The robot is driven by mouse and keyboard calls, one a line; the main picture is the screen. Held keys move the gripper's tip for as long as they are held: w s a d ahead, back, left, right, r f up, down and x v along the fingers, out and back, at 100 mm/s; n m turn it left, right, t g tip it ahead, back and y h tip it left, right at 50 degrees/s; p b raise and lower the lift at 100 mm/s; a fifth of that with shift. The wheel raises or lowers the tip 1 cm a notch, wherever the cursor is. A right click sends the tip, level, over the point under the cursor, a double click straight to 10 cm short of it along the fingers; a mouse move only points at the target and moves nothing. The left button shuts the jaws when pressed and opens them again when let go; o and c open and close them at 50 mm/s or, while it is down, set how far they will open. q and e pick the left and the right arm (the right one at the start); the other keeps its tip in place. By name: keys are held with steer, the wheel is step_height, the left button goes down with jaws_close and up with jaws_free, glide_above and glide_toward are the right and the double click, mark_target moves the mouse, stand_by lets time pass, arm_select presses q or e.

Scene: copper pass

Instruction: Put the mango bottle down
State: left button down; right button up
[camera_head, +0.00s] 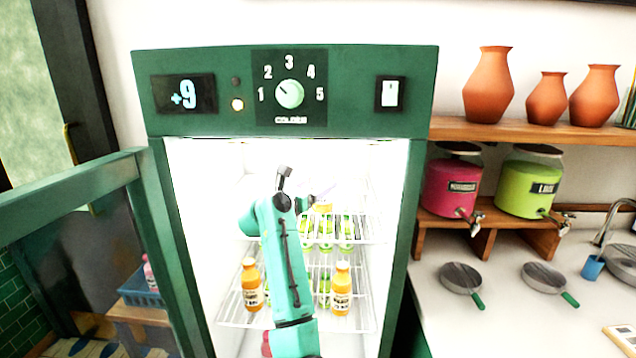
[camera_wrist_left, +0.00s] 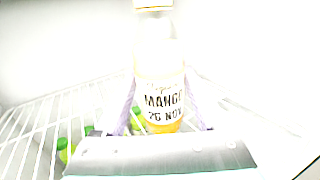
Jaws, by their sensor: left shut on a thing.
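The mango bottle (camera_wrist_left: 162,95) has a white label reading MANGO and 26 NOV, with orange juice showing at its base. It stands upright between the two pale fingers of my left gripper (camera_wrist_left: 160,118), which is shut on it. In the head view my left arm reaches into the open, lit fridge, and the left gripper (camera_head: 318,198) is at the upper wire shelf (camera_head: 365,232). A small orange patch shows there, mostly hidden by the arm. Whether the bottle's base touches the shelf cannot be told. My right gripper is not in view.
Two orange bottles (camera_head: 252,285) (camera_head: 341,287) stand on the lower wire shelf (camera_head: 235,318). Several green bottles (camera_head: 346,232) stand around the upper shelf. The fridge door (camera_head: 75,205) is open at the left. Free wire shelf shows at the left in the wrist view (camera_wrist_left: 30,125).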

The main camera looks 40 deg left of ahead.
arm_select(q)
steer(key=shift+f, duration=0.1)
jaws_free()
steer(key=shift+w, duration=0.1)
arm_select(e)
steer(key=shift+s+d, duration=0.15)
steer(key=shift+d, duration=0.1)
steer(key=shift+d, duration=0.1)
arm_select(q)
steer(key=shift+s, duration=0.3)
steer(key=s+b, duration=0.1)
steer(key=s, duration=0.2)
steer(key=s+b, duration=0.1)
steer(key=s, duration=0.3)
steer(key=s+d+b, duration=0.1)
steer(key=s, duration=0.3)
steer(key=shift+d+b, duration=0.1)
steer(key=shift+b, duration=0.25)
steer(key=shift+s, duration=0.3)
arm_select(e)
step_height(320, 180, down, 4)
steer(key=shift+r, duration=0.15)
